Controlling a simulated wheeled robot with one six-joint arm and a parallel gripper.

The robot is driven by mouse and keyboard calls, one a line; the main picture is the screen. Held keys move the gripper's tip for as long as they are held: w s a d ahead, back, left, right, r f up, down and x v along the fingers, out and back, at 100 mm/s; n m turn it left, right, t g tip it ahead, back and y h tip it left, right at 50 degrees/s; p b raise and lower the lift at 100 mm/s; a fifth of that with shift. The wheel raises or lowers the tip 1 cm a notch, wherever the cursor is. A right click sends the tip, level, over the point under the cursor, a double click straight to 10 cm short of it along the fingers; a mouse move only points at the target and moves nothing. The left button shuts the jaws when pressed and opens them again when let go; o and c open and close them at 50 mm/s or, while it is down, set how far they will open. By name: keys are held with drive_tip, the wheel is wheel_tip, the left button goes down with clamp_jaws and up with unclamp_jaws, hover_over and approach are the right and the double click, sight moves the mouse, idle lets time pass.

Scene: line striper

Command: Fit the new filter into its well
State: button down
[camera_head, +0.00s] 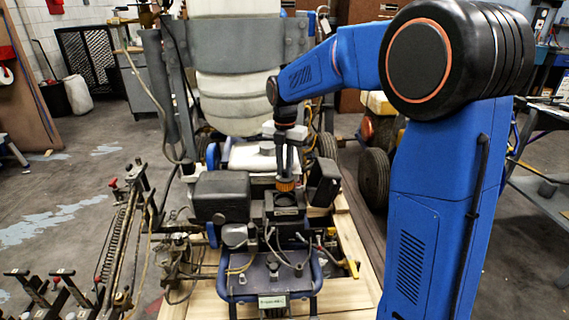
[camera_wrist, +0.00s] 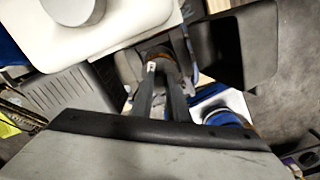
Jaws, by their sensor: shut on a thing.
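My gripper (camera_head: 286,176) points straight down over the engine in the head view. It is shut on the new filter (camera_head: 287,185), a small orange-brown ribbed cylinder held upright. In the wrist view my gripper (camera_wrist: 161,72) reaches away from the camera, and a brown edge of the filter (camera_wrist: 160,53) shows at its fingertips. The well (camera_head: 286,210) looks like the dark square housing just below the filter. The filter is at or slightly above its rim; I cannot tell whether its lower end is inside. The well's inside is hidden.
A black box (camera_head: 221,196) stands left of the well. A dark tilted cover (camera_head: 325,180) stands close on the right; it also shows in the wrist view (camera_wrist: 243,50). A white tank (camera_wrist: 90,25) is behind. Hoses and levers lie in front.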

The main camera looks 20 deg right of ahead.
sight(285, 183)
drive_tip(key=shift+f, duration=1.75)
drive_tip(key=shift+f, duration=1.45)
idle(1.5)
drive_tip(key=c, duration=1.3)
unclamp_jaws()
drive_tip(key=shift+r, duration=3.45)
